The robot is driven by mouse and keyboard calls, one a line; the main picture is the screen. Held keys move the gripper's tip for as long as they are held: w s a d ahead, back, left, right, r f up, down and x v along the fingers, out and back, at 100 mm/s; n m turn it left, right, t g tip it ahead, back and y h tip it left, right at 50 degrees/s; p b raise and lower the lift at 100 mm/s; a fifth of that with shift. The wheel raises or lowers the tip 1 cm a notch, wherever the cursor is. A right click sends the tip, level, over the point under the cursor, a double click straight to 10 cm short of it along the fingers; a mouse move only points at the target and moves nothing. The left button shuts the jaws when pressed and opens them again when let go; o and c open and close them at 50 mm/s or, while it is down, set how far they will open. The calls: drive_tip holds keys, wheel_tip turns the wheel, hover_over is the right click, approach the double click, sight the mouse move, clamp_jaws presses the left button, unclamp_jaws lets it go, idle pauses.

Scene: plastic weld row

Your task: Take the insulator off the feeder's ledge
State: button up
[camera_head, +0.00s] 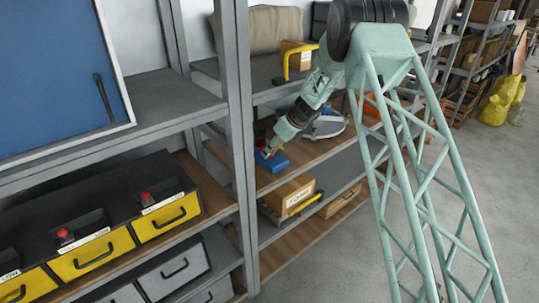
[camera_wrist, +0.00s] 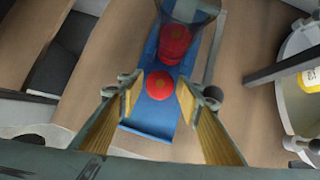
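The feeder (camera_wrist: 152,122) is a blue tray with a clear tube (camera_wrist: 190,12) at its far end. Red round insulators (camera_wrist: 176,42) are stacked in the tube. One red insulator (camera_wrist: 160,84) lies on the blue ledge in front of the tube. My gripper (camera_wrist: 159,88) is open, with one finger on each side of this insulator. Gaps show between the fingers and the insulator in the wrist view. In the head view the blue feeder (camera_head: 273,162) stands on a wooden shelf, with my gripper (camera_head: 268,151) over it; the insulator is hard to make out there.
A round grey-white item (camera_head: 326,127) stands right of the feeder; it also shows in the wrist view (camera_wrist: 298,85). A cardboard box (camera_head: 288,194) is on the shelf below. A grey shelf upright (camera_head: 240,130) stands close on the left.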

drive_tip(key=shift+c, duration=0.7)
drive_tip(key=c, duration=0.5)
drive_tip(key=shift+r, duration=0.15)
drive_tip(key=shift+r+p, duration=0.4)
drive_tip(key=shift+r, duration=1.25)
drive_tip(key=s+d, duration=0.1)
drive_tip(key=s, duration=0.6)
drive_tip(key=s+d+r+b, duration=0.1)
drive_tip(key=s+d, duration=0.1)
drive_tip(key=s, duration=0.6)
drive_tip(key=shift+s+d+r+b, duration=0.25)
drive_tip(key=shift+s+d+b, duration=0.05)
